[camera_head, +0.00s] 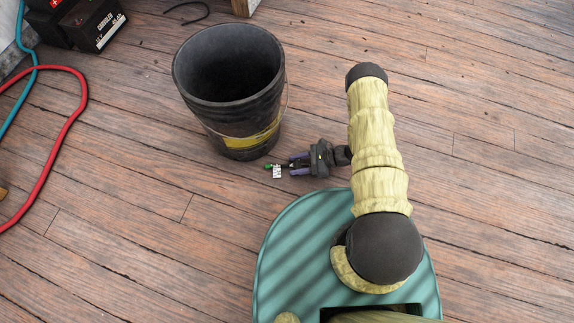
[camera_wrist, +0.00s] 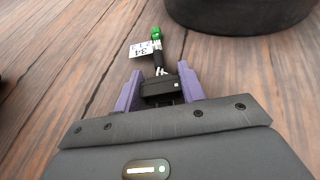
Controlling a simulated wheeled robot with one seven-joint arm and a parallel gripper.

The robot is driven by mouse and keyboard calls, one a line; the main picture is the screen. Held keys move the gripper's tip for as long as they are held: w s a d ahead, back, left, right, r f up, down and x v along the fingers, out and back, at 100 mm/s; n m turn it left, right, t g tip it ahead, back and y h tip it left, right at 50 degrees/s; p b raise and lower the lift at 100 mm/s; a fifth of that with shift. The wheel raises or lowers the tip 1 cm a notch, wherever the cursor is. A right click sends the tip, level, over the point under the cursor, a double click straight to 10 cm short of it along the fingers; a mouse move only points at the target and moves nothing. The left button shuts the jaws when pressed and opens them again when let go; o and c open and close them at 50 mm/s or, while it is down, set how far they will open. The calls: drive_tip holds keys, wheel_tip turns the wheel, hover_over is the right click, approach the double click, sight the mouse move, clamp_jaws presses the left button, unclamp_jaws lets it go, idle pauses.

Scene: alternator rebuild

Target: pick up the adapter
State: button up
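The adapter (camera_wrist: 160,87) looks like a small black block with short wires running to a green-tipped end (camera_wrist: 156,33). A white tag (camera_wrist: 141,49) printed with black digits hangs beside the wires. My gripper (camera_wrist: 160,71) has its two purple fingers on either side of the black block, and they appear to touch it. In the head view my gripper (camera_head: 290,164) is low over the floor, with the green end and tag sticking out to the left. I cannot tell whether the adapter is clear of the floor.
A black bucket (camera_head: 232,95) with a yellow band stands just beyond the gripper; its base (camera_wrist: 240,12) also shows in the wrist view. Red (camera_head: 68,135) and teal (camera_head: 22,95) hoses and a battery (camera_head: 95,25) lie at left. The plank floor at right is clear.

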sight(298, 164)
drive_tip(key=shift+c, duration=1)
drive_tip(key=shift+r, duration=0.1)
wheel_tip(298, 164, up, 10)
drive_tip(key=p, duration=0.7)
